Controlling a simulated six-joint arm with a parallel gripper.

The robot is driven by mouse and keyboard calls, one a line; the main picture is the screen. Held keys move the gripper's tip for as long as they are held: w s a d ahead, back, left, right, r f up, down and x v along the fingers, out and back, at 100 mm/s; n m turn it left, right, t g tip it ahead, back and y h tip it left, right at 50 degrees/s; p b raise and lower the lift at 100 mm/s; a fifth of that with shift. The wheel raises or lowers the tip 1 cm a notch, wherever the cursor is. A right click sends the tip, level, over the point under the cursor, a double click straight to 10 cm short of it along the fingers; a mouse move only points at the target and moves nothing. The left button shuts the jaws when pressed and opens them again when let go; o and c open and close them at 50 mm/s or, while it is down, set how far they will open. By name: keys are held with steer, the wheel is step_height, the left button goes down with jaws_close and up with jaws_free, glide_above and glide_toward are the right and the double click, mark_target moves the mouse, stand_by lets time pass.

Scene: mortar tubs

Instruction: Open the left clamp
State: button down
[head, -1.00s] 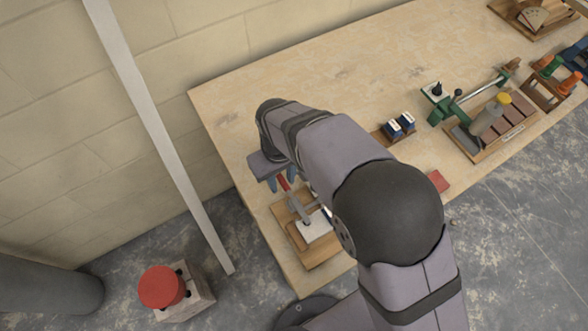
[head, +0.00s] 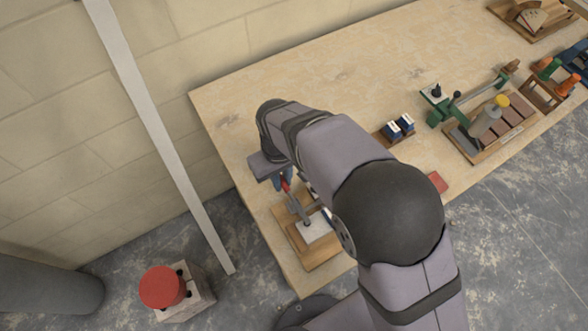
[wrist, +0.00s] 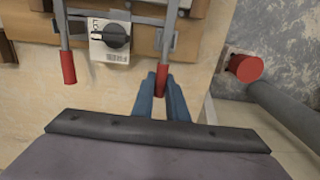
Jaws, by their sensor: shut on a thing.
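Two clamp levers with red grips stand on a wooden fixture (head: 322,258). In the wrist view, one red grip (wrist: 68,67) is at the left and free. The other red grip (wrist: 161,76), the left clamp's as seen from the head, sits between the blue fingers of my gripper (wrist: 158,92). My gripper is shut on it. In the head view, my gripper (head: 282,182) is at the upper end of this lever (head: 299,208), which leans up toward it. The other lever is mostly hidden behind my arm there.
A white block with a black knob (wrist: 116,36) sits between the levers. A red-topped block (head: 163,287) is on the floor beside a pale post (head: 160,135). Small blue-and-white items (head: 399,127) and other fixtures (head: 490,123) stand farther right. The back-left bench is clear.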

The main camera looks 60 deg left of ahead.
steer(key=shift+a+r, duration=0.1)
steer(key=shift+r, duration=0.15)
